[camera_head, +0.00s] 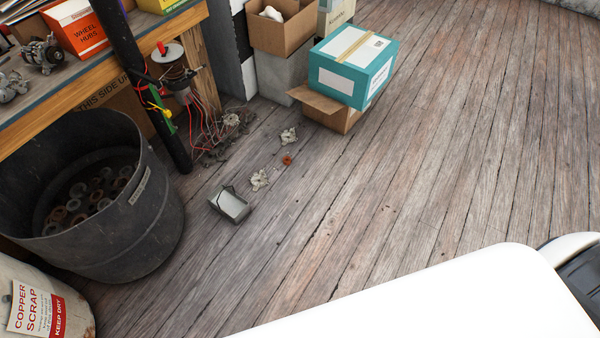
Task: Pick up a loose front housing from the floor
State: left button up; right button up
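Several pale, irregular metal pieces that look like housings lie loose on the wooden floor, left of the picture's middle. One pale piece (259,180) lies near the grey open box, and another pale piece (289,136) lies farther back toward the teal carton. A third pale piece (231,120) lies among the wires by the bench leg. They are too small to tell for sure which is a front housing. Neither of my grippers shows in this view.
A small grey open box (231,204) and a rusty-brown part (287,159) are on the floor. A large dark bin (150,215) of round parts, a copper scrap drum (75,300) and a workbench (100,72) stand left. A teal carton (352,65) sits behind. The right floor is clear.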

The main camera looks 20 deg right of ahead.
aim_at(261, 175)
jog(key=z, duration=0.2)
jog(key=i+u, duration=0.1)
jog(key=i, duration=0.45)
jog(key=i+l+u, duration=0.15)
jog(key=i, duration=0.4)
